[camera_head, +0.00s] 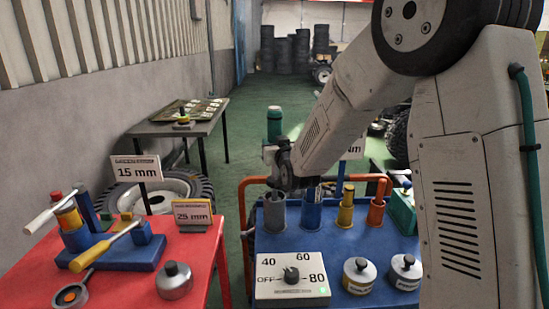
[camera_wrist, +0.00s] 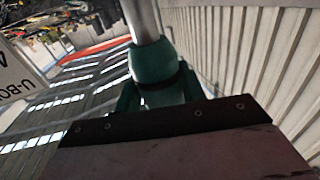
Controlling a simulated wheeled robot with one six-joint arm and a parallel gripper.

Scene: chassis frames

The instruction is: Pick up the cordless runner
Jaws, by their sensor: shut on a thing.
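The cordless runner seems to be the green tool (camera_head: 274,124) seen upright above the blue cart in the head view. In the wrist view its green body (camera_wrist: 160,72) has a dark band and a pale metal shaft. My gripper (camera_head: 283,165) is shut on it, over the back left part of the cart. The fingertips are mostly hidden by the wrist and the dark bar at the bottom of the wrist view. The tool's lower end is partly hidden behind the gripper.
A grey cup (camera_head: 274,212), blue, yellow (camera_head: 345,206) and orange (camera_head: 375,211) holders stand on the blue cart (camera_head: 340,243), below the gripper. A dial box (camera_head: 291,279) and lidded pots are in front. The red table (camera_head: 210,252) at left carries tools and signs.

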